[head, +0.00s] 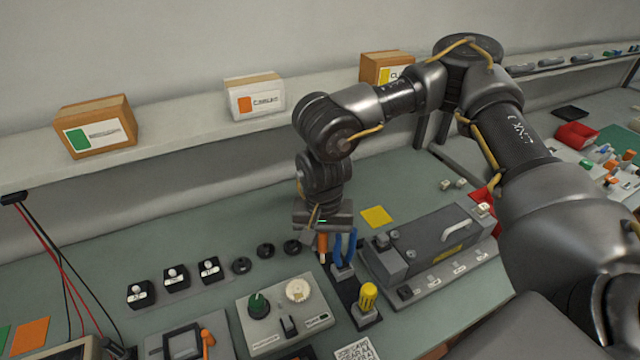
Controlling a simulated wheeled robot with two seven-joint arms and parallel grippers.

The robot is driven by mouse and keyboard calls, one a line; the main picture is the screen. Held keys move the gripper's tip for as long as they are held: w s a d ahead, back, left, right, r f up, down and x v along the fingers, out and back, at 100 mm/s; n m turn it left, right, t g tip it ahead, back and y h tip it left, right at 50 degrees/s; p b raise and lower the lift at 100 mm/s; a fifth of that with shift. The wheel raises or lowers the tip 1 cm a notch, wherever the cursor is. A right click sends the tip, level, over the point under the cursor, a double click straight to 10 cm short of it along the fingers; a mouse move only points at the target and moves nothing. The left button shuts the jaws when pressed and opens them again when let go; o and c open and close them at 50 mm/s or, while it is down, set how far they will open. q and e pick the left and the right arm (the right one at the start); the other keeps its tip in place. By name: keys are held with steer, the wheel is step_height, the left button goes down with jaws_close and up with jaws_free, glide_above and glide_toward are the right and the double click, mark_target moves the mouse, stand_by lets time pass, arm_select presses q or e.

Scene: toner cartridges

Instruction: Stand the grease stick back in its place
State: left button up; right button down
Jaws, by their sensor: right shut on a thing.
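My right gripper (321,230) points down over the back end of a dark tool stand (347,291). It is shut on an orange stick, apparently the grease stick (322,245), which shows just below the jaws and looks upright. The jaws hide its upper part. I cannot tell whether its lower end is inside the stand or just above it. A blue-handled tool (344,251) stands in the rack close to its right, and a yellow-handled tool (368,295) stands nearer the front. My left gripper is not in view.
A grey machine (440,240) lies right of the stand, with a yellow note (376,217) behind. A control box (287,312) with knobs is front left. Several black round pieces (265,250) and switch blocks (175,279) lie left. The bench behind them is clear.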

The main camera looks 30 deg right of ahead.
arm_select(q)
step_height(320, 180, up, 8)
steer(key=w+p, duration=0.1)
steer(key=p, duration=0.5)
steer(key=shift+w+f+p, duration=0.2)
steer(key=shift+p, duration=0.1)
arm_select(e)
steer(key=w+d+m, duration=0.3)
steer(key=w+m, duration=0.4)
steer(key=m, duration=0.7)
steer(key=w+d+m, duration=0.4)
steer(key=w+m, duration=0.3)
steer(key=m, duration=0.7)
steer(key=shift+w+f+m, duration=0.3)
steer(key=shift+w+f, duration=0.1)
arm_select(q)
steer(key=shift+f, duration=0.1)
arm_select(e)
steer(key=shift+f, duration=0.1)
arm_select(q)
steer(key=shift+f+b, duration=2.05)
steer(key=shift+b, duration=0.1)
arm_select(e)
step_height(320, 180, down, 6)
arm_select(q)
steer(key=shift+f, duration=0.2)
arm_select(e)
steer(key=shift+f, duration=0.25)
